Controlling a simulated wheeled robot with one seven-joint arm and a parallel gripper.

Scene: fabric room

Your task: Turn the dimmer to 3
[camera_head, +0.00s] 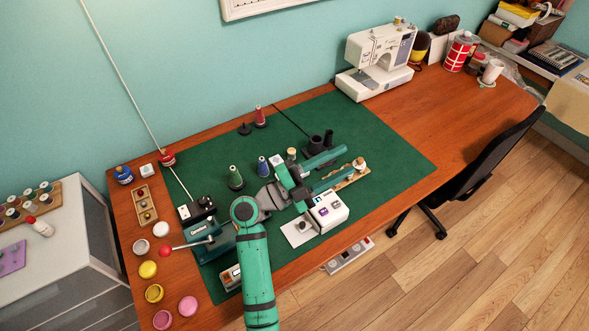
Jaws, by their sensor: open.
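A small cream-topped knob (358,162) stands on a narrow wooden board (346,181) on the green mat, and could be the dimmer. No scale or number on it can be read at this size. My gripper (343,163) is open, its two green fingers pointing right, with the tips just left of the knob. I cannot tell whether a finger touches it. A white plate with a dark knob (300,229) lies below my gripper and could also be the dimmer. My gripper and wrist hide part of the wooden board.
A white box with buttons (330,209) sits below my gripper. Dark cylinders (318,144) stand just behind it. A red-knobbed lever device (200,240) and several spools are to the left. The right part of the green mat (395,150) is clear.

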